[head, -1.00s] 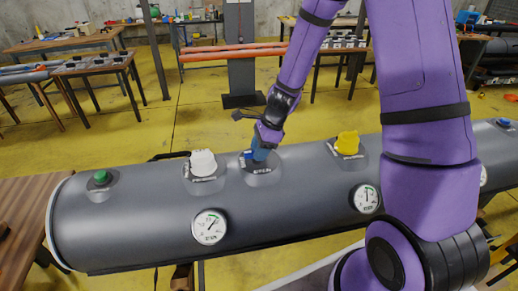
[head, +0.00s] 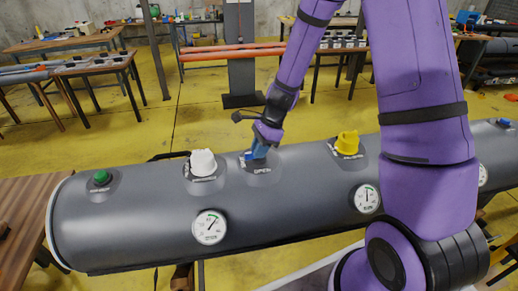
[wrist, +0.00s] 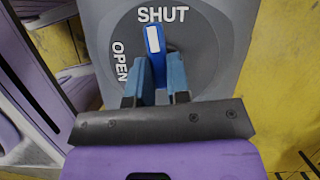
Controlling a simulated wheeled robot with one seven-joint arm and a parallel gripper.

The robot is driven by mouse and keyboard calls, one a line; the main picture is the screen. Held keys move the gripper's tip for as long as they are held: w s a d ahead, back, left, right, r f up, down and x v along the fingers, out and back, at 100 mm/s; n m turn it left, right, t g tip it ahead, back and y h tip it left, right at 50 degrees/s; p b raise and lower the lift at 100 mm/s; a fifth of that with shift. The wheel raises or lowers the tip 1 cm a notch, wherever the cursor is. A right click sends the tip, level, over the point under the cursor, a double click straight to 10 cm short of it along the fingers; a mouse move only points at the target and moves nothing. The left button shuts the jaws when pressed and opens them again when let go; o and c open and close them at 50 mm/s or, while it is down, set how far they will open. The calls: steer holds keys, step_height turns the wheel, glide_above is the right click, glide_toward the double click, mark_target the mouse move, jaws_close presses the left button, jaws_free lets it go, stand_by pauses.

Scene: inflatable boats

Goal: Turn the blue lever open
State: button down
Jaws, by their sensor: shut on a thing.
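The blue lever (wrist: 154,42), with a white patch near its tip, sits on a round grey plate (wrist: 205,50) marked SHUT at the top and OPEN at the left. Its tip points up in the wrist view, just below SHUT. My gripper (wrist: 160,78) has its two blue fingers either side of the lever, closed on it. In the head view my gripper (head: 262,146) reaches down to the blue lever (head: 249,155) on top of the grey tube. The fingers and wrist partly hide the lever there.
The long grey tube (head: 130,220) also carries a white knob (head: 203,163), a yellow knob (head: 347,143), a green button (head: 101,177) and dial gauges, one being the near gauge (head: 210,227).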

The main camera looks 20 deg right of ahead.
steer(key=n+g, duration=0.1)
steer(key=n, duration=0.3)
steer(key=shift+g, duration=0.4)
steer(key=n+g+h, duration=0.1)
steer(key=n, duration=0.3)
steer(key=n+g+h, duration=0.1)
steer(key=n, duration=0.3)
steer(key=shift+n+g+h, duration=0.3)
steer(key=shift+n+h, duration=0.4)
steer(key=shift+n, duration=1.5)
steer(key=c, duration=1.1)
jaws_free()
steer(key=v, duration=1.1)
steer(key=shift+w+a, duration=0.1)
steer(key=shift+w, duration=0.05)
